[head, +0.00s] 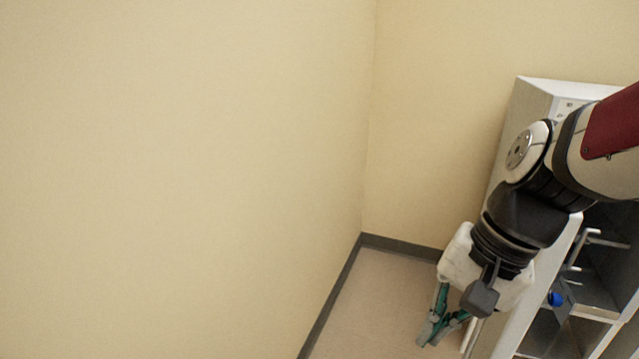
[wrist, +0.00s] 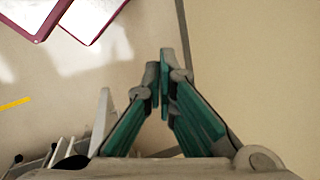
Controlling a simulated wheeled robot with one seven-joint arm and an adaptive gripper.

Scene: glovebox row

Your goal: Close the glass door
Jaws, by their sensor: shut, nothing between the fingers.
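A pale grey cabinet (head: 507,140) stands against the back wall at the right of the head view. Its dark shelved inside (head: 597,255) is open to view. A long pale upright panel (head: 532,288) runs down its near left front; I cannot tell whether this is the glass door or the cabinet's side. No clear pane of glass can be picked out. My gripper (head: 428,338) hangs left of the panel, low in the head view, pointing down. In the wrist view its teal fingers (wrist: 163,74) come together at the tips, empty. My arm covers part of the cabinet.
A plain wall (head: 180,170) fills the left, meeting the back wall at a corner. Bare floor (head: 375,300) lies between wall and cabinet. A blue round item (head: 556,298) is by the shelves. The wrist view shows maroon-framed panels (wrist: 85,15) and a yellow floor strip (wrist: 15,103).

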